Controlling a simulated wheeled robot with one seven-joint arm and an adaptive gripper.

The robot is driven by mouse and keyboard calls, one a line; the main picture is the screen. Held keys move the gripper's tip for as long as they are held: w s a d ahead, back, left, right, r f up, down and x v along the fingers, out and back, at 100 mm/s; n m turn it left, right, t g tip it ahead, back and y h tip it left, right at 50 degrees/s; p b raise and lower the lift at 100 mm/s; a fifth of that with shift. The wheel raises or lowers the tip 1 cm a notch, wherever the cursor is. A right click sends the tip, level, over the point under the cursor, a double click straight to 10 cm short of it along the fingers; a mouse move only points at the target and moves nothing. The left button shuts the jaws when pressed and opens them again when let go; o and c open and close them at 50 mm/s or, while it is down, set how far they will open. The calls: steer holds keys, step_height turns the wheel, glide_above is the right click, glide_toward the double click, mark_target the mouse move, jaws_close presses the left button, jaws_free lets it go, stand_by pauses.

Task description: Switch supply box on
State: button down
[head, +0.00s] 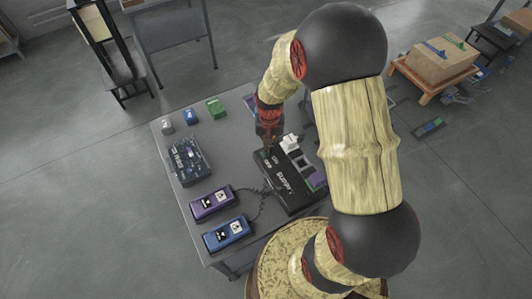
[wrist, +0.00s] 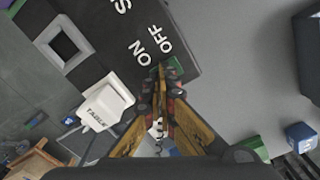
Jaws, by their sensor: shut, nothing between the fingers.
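The black supply box (head: 288,182) lies on the grey table, with "SUPPLY" lettering on its top. In the wrist view its black face (wrist: 115,30) shows ON and OFF labels side by side. A small green part, seemingly the switch (wrist: 156,70), sits beside the labels and is partly hidden by my fingers. My gripper (head: 268,148) is shut and empty over the box's upper left end. In the wrist view its fingertips (wrist: 166,80) are at or just above the green part; I cannot tell whether they touch. The switch's position is hidden.
A white plug marked TABLE (wrist: 105,102) stands on the box beside a square socket (wrist: 64,43). Purple (head: 212,203) and blue (head: 228,234) handsets lie left of the box. A dark control unit (head: 189,162) and small green (head: 215,107) and blue (head: 190,116) blocks sit further left.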

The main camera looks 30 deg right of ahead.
steer(key=shift+r+p, duration=2.6)
steer(key=shift+r, duration=0.85)
steer(key=s+a+r+n+t+b, duration=0.2)
steer(key=s+a+r+n+b, duration=0.1)
steer(key=s+r, duration=0.5)
steer(key=s+a+r+n+t+b, duration=0.3)
steer(key=s+a+r, duration=0.3)
steer(key=r, duration=0.9)
steer(key=shift+s+a+r+t+b, duration=0.2)
steer(key=shift+s+t+b, duration=0.15)
steer(key=shift+s, duration=0.9)
